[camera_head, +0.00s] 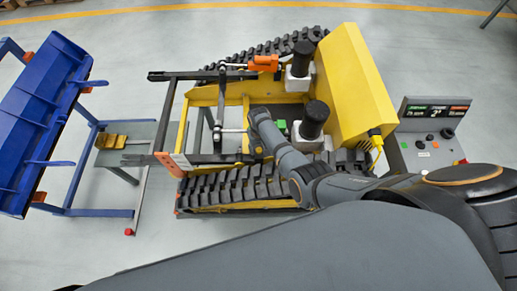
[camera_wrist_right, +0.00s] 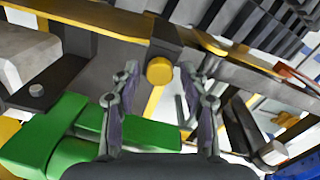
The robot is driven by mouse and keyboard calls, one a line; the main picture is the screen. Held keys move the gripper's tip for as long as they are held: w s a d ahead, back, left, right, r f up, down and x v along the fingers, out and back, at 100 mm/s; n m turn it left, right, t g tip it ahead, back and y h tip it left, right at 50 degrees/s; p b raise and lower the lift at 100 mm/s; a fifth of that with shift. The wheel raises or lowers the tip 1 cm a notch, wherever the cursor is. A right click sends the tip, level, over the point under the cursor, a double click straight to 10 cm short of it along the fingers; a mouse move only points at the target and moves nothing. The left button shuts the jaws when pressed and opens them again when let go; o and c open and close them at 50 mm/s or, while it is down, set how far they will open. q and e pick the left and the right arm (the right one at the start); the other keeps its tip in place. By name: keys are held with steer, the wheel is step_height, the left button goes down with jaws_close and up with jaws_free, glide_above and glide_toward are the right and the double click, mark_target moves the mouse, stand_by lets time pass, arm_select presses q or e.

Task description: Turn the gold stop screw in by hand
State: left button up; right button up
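The gold stop screw (camera_wrist_right: 160,70) shows in the right wrist view as a round gold head on a dark block under a yellow bar. My right gripper (camera_wrist_right: 160,76) is open, with one finger on either side of the screw head in the picture. Gaps show between the head and both fingers, so it does not appear gripped. In the head view my right arm reaches over the yellow tracked carrier (camera_head: 233,91). The fingers and the screw cannot be made out there. My left gripper is in neither view.
A green part (camera_wrist_right: 65,137) lies close to the gripper's left finger in the wrist view. Black-capped cylinders (camera_head: 314,119) stand beside my right arm. A control box (camera_head: 427,140) stands to the right, and a blue bucket (camera_head: 42,120) to the left.

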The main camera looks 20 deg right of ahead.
steer(key=c, duration=0.7)
steer(key=m, duration=0.7)
steer(key=o, duration=1)
steer(key=shift+m, duration=0.3)
steer(key=shift+r, duration=0.2)
step_height(320, 180, up, 12)
steer(key=shift+f, duration=0.2)
